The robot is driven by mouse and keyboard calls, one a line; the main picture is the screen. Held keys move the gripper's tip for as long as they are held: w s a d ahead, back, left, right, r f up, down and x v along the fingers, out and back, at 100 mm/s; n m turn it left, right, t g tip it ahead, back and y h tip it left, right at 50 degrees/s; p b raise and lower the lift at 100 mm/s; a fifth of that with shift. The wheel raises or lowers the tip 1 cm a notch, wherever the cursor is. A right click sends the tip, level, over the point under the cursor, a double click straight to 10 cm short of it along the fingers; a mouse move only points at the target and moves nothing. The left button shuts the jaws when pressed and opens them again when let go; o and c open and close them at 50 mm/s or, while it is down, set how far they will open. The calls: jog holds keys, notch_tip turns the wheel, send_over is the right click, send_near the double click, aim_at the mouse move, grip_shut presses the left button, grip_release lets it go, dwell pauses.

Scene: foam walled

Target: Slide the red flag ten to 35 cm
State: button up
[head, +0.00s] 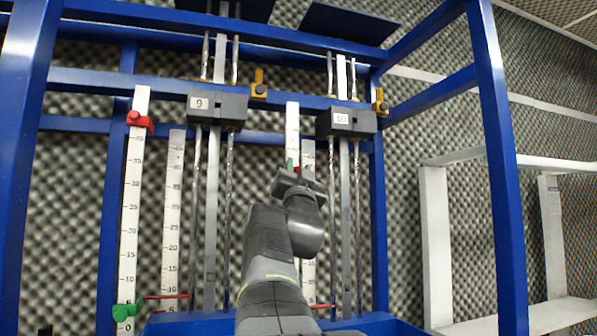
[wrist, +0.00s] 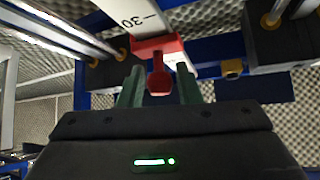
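The red flag of scale ten (wrist: 149,45) sits across the white scale (wrist: 128,18) just past the 30 mark in the wrist view. Its red knob (wrist: 158,78) sticks out toward my gripper. In the head view only a bit of this flag (head: 297,169) shows beside my gripper (head: 294,166). In the wrist view my gripper (wrist: 160,88) has its green fingers on either side of the knob, with a narrow gap on each side. It is open and holds nothing. My arm hides the lower part of scale ten in the head view.
Carriage 10 (head: 346,122) and its rods stand just right of scale ten, carriage 9 (head: 216,108) to the left. The left scale (head: 130,215) carries a red flag (head: 140,122) and a green flag (head: 124,312). Blue frame posts (head: 498,150) stand at both sides.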

jog(key=shift+o, duration=0.8)
jog(key=shift+s+f, duration=0.15)
jog(key=shift+f, duration=0.05)
jog(key=b+v, duration=0.5)
jog(key=v, duration=0.8)
jog(key=shift+s, duration=0.15)
